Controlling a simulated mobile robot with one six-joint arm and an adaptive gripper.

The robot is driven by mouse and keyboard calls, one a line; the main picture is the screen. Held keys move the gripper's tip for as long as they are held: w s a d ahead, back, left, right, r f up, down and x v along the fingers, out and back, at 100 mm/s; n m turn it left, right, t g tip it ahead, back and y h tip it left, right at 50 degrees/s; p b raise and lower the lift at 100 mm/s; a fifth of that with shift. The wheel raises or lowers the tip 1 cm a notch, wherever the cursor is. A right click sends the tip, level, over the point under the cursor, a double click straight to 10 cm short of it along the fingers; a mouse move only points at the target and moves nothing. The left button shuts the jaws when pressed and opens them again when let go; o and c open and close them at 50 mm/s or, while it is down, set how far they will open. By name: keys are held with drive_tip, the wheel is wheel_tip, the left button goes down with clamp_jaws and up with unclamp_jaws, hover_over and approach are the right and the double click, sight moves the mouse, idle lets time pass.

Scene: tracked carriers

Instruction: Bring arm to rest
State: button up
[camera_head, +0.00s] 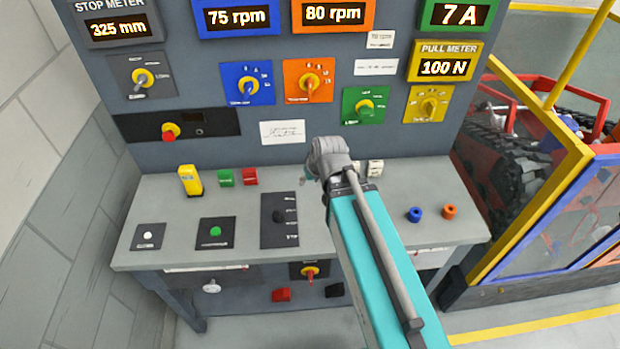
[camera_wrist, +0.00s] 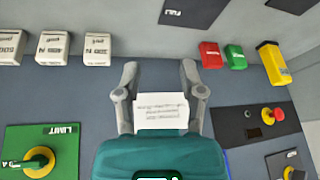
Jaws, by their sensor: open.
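My arm (camera_head: 375,260) reaches up from the bottom of the head view over the grey console desk, with its grey wrist joint (camera_head: 330,157) in front of the upright panel. My gripper's fingers are hidden behind the wrist in the head view. In the wrist view my gripper (camera_wrist: 159,80) is open, its two grey fingers apart. A white label (camera_wrist: 160,112) with writing shows between the fingers, and it seems to be on the panel behind them. I see nothing held.
The desk (camera_head: 165,240) carries a yellow block (camera_head: 190,180), green (camera_head: 226,177) and red (camera_head: 250,176) blocks, pale blocks (camera_head: 375,167) beside the wrist, and blue (camera_head: 414,214) and orange (camera_head: 449,211) pieces. Knobs, including a green-plated one (camera_head: 365,106), stick out from the panel. A yellow-framed fence (camera_head: 530,215) stands right.

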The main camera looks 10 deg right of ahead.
drive_tip(key=shift+d, duration=0.1)
idle(0.5)
drive_tip(key=s+d+f+m+g+h, duration=0.1)
drive_tip(key=s+d+m+g+h, duration=0.1)
drive_tip(key=s+d+g, duration=0.2)
drive_tip(key=s+d, duration=0.3)
drive_tip(key=shift+s+d+f+m, duration=0.2)
drive_tip(key=shift+f+m, duration=0.1)
